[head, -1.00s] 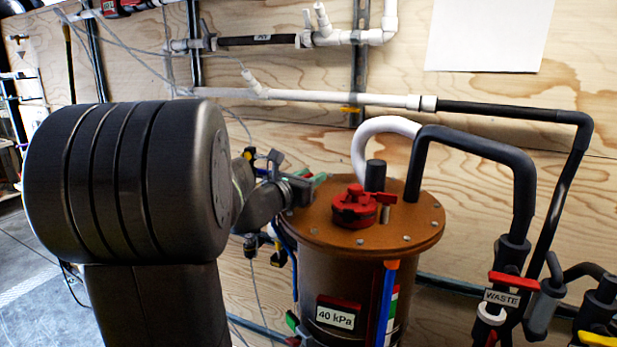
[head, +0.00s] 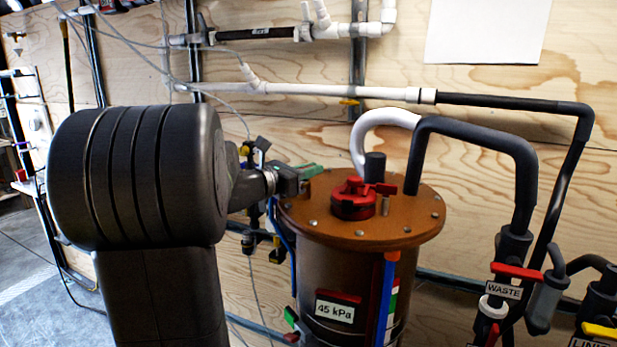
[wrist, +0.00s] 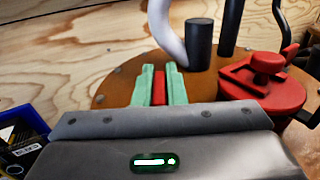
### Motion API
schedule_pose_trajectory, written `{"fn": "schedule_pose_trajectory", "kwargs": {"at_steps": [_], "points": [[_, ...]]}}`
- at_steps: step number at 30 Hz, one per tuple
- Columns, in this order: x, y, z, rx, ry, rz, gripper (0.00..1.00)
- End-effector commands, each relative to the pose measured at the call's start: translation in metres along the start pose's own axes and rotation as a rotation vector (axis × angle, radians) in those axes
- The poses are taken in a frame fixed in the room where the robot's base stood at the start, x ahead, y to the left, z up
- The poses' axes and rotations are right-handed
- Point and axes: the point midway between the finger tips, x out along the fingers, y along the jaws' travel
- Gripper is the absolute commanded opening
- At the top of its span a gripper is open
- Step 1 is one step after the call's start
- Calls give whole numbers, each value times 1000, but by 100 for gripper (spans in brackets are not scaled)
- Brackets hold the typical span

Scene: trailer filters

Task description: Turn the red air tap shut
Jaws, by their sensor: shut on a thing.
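My gripper (head: 310,171) is at the left edge of the brown round lid of a tank, its green fingers pointing over the lid. In the wrist view the two green fingers (wrist: 159,84) are shut on a narrow red piece, which looks like the handle of the red air tap (wrist: 158,90). Only a strip of it shows between the fingers. The rest of the tap is hidden by my gripper, and the head view does not show it clearly.
A red clamp-like cap (head: 353,199) and a black stub (head: 375,171) stand on the lid (head: 410,228). White and black hoses rise behind. A label (head: 335,311) on the tank reads 45 kPa. A red-handled WASTE valve (head: 516,271) is at right.

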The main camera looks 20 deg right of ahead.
Motion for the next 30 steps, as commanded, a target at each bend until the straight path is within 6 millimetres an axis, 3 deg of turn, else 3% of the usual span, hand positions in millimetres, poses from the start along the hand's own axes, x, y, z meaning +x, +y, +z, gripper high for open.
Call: {"fn": "schedule_pose_trajectory", "kwargs": {"at_steps": [18, 30], "points": [[-2, -7, -5, 2, 0, -577, 0], [-4, -11, -2, 0, 0, -833, 0]]}}
